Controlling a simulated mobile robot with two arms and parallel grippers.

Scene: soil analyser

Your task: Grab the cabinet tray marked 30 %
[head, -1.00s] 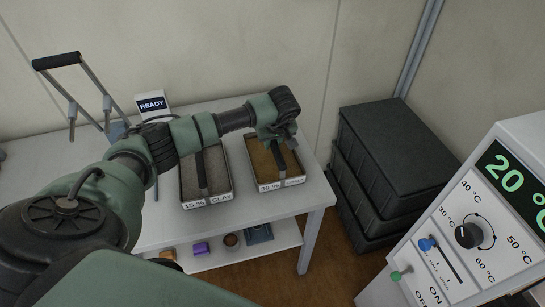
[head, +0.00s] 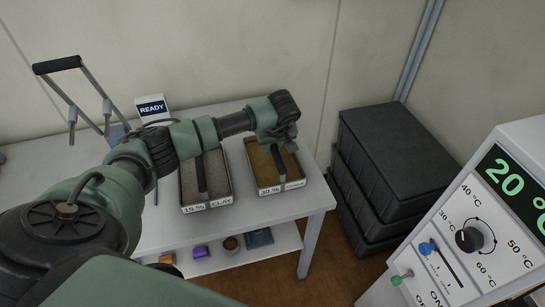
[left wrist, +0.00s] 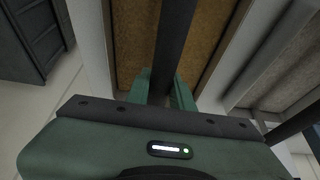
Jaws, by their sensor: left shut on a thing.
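The tray marked 30 % (head: 263,172) holds brown soil and sits on the white table, with a white label on its front edge and a dark upright handle. My left gripper (head: 283,142) is above this tray and shut on its handle. In the left wrist view the green fingers (left wrist: 168,88) close around the dark handle (left wrist: 174,45), with the brown soil behind it. The tray marked 15 % clay (head: 218,181), with grey soil and its own dark handle, stands to the left. My right gripper is not in view.
The white table (head: 275,208) carries a READY sign (head: 152,105) and a metal frame with a black grip (head: 57,63). Its lower shelf holds small items. Dark stacked crates (head: 390,165) stand to the right. A control panel (head: 480,220) reading 20 °C is at the right edge.

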